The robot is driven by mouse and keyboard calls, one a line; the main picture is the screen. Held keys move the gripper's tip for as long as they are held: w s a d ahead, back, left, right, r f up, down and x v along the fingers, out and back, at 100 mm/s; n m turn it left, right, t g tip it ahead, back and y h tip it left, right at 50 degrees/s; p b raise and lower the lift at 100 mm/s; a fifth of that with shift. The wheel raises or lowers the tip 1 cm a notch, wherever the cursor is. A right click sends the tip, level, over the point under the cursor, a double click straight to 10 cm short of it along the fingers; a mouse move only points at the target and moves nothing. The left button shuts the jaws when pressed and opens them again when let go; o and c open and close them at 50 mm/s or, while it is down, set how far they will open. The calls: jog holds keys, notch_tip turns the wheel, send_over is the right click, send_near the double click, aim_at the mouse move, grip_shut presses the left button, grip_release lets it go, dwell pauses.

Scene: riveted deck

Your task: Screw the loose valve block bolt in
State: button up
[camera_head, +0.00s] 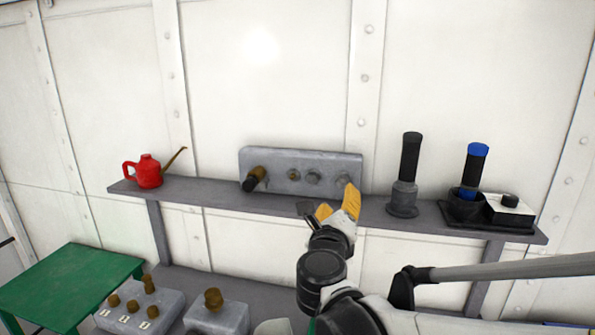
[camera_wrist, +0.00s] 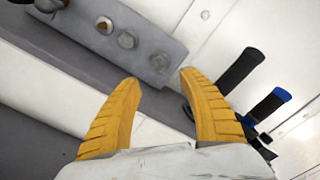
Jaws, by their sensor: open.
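The grey valve block (camera_head: 300,160) stands on the wall shelf, and it also shows in the wrist view (camera_wrist: 150,42). A brown fitting with a black end (camera_head: 254,178) sticks out at its left. To the right are a brownish bolt head (camera_head: 293,175), a grey bolt head (camera_head: 313,178) and another grey bolt head at the right end (camera_wrist: 159,62). I cannot tell which bolt is loose. My gripper (camera_head: 338,206) has yellow fingers, spread and empty. In the wrist view, the right-end bolt lies beyond the gap between the fingertips (camera_wrist: 159,78), apparently apart from them.
The shelf (camera_head: 225,198) also bears a red oil can (camera_head: 149,172) at left, a black-handled tool (camera_head: 410,165) and a blue-topped tool (camera_head: 477,155) in a black tray at right. Below are a green table (camera_head: 70,285) and grey boxes with brown knobs (camera_head: 140,308).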

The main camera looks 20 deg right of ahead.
aim_at(342, 183)
jog(key=b+x, duration=0.2)
jog(key=x, duration=0.8)
jog(key=shift+w+d, duration=0.2)
jog(key=shift+w, duration=0.1)
jog(key=shift+c, duration=0.3)
grip_shut()
